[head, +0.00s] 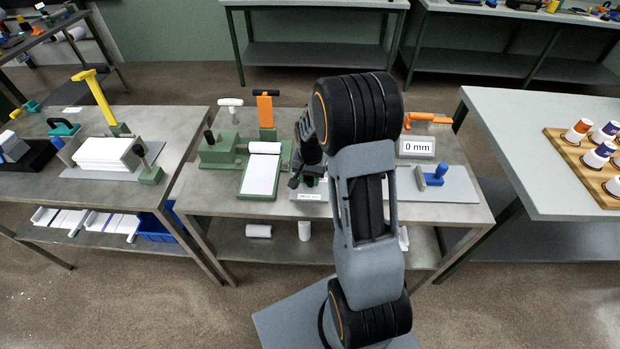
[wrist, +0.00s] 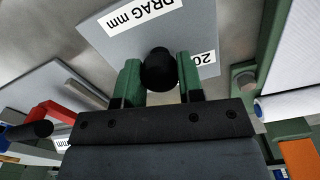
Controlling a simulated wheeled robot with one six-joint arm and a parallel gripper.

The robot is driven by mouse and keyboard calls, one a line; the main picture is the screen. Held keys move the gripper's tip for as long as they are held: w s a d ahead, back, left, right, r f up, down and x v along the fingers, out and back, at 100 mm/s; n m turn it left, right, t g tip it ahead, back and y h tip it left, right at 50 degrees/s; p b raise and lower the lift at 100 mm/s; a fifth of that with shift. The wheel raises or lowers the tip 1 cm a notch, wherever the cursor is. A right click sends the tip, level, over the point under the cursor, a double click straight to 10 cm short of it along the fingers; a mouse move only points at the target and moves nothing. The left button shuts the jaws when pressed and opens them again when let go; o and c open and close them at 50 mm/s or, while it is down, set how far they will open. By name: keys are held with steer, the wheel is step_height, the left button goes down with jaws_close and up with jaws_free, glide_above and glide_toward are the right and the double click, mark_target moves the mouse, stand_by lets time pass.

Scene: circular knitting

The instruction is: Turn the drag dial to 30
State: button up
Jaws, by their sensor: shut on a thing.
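The drag dial's plate (wrist: 125,50) is grey and carries a "DRAG mm" label (wrist: 145,14) in the wrist view. A second label (wrist: 203,60), partly cut off, shows digits beginning with "20". A round black knob (wrist: 158,66) sits between the two green fingers of my gripper (wrist: 160,80), which is shut on it. The dial's pointer and full scale cannot be made out. In the head view my gripper (head: 308,168) is low over the middle of the table, and my arm hides most of the dial.
A "0 mm" sign (head: 416,147) and a blue-handled tool (head: 435,176) stand to the right on the table. A white pad on a green base (head: 261,172) and an orange lever (head: 265,108) stand close on the left. A yellow-handled press (head: 98,100) is on the left table.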

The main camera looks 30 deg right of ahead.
steer(key=shift+m, duration=0.4)
steer(key=o, duration=0.9)
step_height(320, 180, up, 14)
steer(key=shift+f, duration=0.1)
stand_by(0.3)
stand_by(0.5)
